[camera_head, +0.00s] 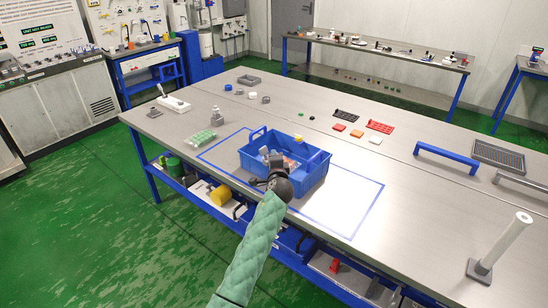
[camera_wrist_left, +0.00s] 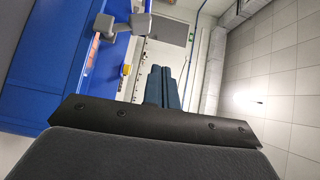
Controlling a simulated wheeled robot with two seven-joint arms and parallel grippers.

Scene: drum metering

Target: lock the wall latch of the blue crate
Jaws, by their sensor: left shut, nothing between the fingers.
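The blue crate (camera_head: 312,177) stands on the table inside a blue outline, with small mixed items in it. My left gripper (camera_head: 277,166) is at the crate's near wall, seen from behind. In the left wrist view its two dark fingers (camera_wrist_left: 165,87) are together with nothing between them. A blue wall (camera_wrist_left: 40,70), apparently the crate's, fills the left of that view. A grey fitting (camera_wrist_left: 140,22), which looks like the latch, sits at that wall beyond the fingertips, apart from them in the picture. Its locked state cannot be told. My arm hides part of the crate's near side. My right gripper is not in view.
Green items (camera_head: 199,141) and a grey part (camera_head: 217,116) lie left of the crate. Black trays (camera_head: 345,115) and coloured blocks lie behind it. A blue handle bar (camera_head: 447,156) and a white post (camera_head: 503,240) stand right.

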